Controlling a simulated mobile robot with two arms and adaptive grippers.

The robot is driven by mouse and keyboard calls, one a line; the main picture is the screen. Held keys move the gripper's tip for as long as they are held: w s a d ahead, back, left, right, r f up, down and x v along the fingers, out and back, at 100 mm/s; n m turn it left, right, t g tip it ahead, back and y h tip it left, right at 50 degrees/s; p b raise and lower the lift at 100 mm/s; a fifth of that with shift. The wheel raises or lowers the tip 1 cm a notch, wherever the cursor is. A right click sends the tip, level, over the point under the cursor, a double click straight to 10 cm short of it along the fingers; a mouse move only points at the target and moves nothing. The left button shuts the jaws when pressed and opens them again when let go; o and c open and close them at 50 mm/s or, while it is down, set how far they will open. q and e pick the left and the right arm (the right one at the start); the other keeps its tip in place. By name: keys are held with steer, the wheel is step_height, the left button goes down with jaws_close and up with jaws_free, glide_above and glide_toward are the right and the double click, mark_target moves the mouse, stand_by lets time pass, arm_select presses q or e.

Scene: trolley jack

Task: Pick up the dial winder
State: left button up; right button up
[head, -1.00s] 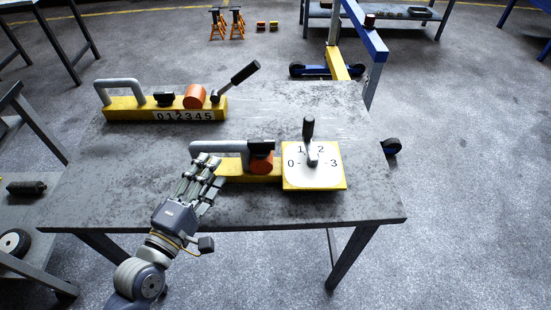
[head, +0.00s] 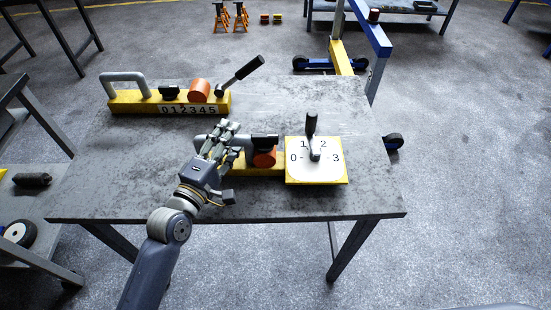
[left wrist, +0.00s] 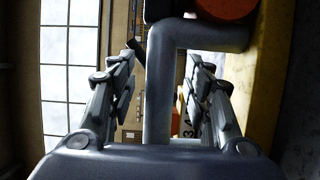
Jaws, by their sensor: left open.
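The dial winder stands on the grey table (head: 110,190). It has a yellow body, a white dial plate (head: 305,172) marked 0 to 3 with a dark lever (head: 312,135), an orange drum (head: 264,157) and a grey bar handle (head: 240,142). My left gripper (head: 222,138) is open at the handle's left end and hides part of it. In the left wrist view, the handle (left wrist: 158,95) runs between the two open fingers (left wrist: 163,68). I cannot tell whether they touch it. My right gripper is not in view.
A second yellow winder (head: 130,103) with a straight 0 to 5 scale, grey handle, orange drum and raised lever stands behind to the left. A blue and yellow hoist (head: 340,55) is beyond the table. The table's front and right parts are clear.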

arm_select(q)
jaws_close()
steer(key=shift+r, duration=0.2)
steer(key=shift+r, duration=0.1)
steer(key=shift+r, duration=1.35)
steer(key=s+d+r, duration=0.2)
steer(key=s, duration=1.3)
steer(key=shift+s+d+b, duration=0.3)
steer(key=shift+s+d, duration=0.05)
steer(key=shift+d, duration=0.05)
